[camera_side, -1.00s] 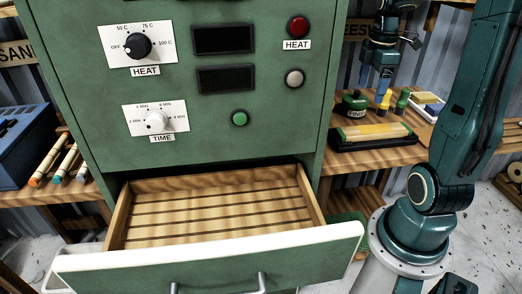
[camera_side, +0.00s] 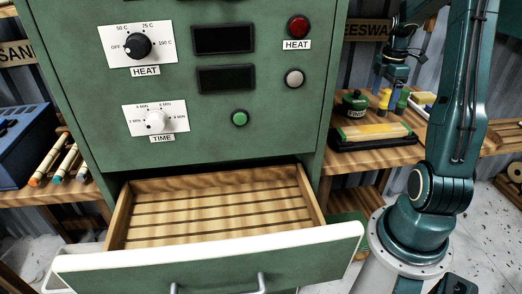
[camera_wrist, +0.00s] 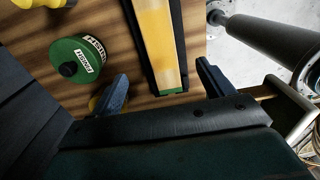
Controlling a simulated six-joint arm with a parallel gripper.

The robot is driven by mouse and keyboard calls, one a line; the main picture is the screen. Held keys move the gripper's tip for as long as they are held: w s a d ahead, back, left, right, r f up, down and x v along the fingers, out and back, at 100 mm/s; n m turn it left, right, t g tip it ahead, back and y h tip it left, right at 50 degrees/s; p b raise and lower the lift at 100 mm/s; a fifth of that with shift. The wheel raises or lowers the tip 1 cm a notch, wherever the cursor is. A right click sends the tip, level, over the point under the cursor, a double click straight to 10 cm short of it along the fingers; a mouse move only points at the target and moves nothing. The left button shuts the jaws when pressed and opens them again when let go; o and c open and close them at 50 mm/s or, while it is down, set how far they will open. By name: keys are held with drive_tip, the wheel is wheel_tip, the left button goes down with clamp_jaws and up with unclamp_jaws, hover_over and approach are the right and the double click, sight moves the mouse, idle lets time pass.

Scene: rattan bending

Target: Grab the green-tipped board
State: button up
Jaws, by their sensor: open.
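The green-tipped board (camera_wrist: 158,40) is a long yellow-wood strip with a green end. It lies in a black holder on the wooden bench in the wrist view. In the side view the board (camera_side: 376,130) lies flat at the right, with green at its left end. My gripper (camera_wrist: 162,76) is open and empty; its two blue-grey fingers stand apart on either side of the board's green end in the picture. In the side view my gripper (camera_side: 386,88) is behind and above the board, near small bottles. Its exact height over the bench is hard to tell.
A round green tin (camera_wrist: 80,60) sits left of the board, near my left finger; it also shows in the side view (camera_side: 355,103). A yellow-topped bottle (camera_side: 385,98) is close to my gripper. A green cabinet (camera_side: 220,130) with an open slatted drawer (camera_side: 215,208) fills the left.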

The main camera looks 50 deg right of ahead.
hover_over(375, 129)
wheel_tip(375, 129, down, 7)
drive_tip(key=shift+w+r, duration=0.1)
drive_tip(key=shift+f, duration=0.2)
drive_tip(key=shift+f, duration=2.45)
drive_tip(key=shift+c, duration=0.2)
drive_tip(key=c, duration=1.2)
drive_tip(key=shift+o, duration=0.2)
drive_tip(key=shift+r, duration=0.1)
wheel_tip(375, 129, up, 20)
